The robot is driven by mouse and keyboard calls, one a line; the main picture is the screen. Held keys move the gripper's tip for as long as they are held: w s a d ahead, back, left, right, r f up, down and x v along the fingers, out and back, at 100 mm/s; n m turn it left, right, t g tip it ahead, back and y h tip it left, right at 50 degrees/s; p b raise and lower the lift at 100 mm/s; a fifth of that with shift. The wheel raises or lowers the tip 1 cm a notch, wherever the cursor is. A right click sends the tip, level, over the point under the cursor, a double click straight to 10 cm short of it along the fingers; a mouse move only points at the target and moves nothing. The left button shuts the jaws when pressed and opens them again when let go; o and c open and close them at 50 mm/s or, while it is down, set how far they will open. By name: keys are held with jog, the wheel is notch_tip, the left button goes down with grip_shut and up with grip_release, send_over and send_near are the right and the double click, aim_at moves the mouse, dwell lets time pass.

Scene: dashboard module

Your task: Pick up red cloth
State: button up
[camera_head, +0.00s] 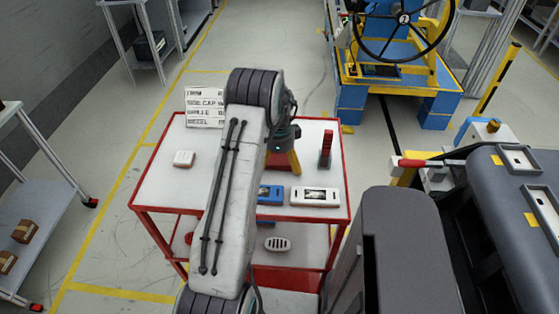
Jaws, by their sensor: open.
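I cannot make out a red cloth for sure. A red upright object (326,149) stands at the right of the cart's white top; its shape does not read clearly as cloth. A small red shape (188,238) shows at the left of the lower shelf, mostly hidden. My gripper (279,146) hangs over the cart's top behind my arm, left of the upright red object and apart from it. It is open, and its fingertips are mostly hidden. No held object shows.
The red-framed cart (155,190) bears a sign (204,107), a small white box (184,159), a blue device (269,194), a white device (315,196) and an orange-yellow piece (294,163). A dark dashboard module (395,225) stands close at right.

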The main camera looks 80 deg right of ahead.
aim_at(280, 162)
jog(key=c, duration=0.9)
jog(key=shift+c, duration=0.2)
jog(key=shift+r+b, duration=0.75)
jog(key=shift+r, duration=4.3)
jog(key=o, duration=0.5)
jog(key=shift+c, duration=0.2)
jog(key=c, duration=0.4)
jog(key=shift+c, duration=0.2)
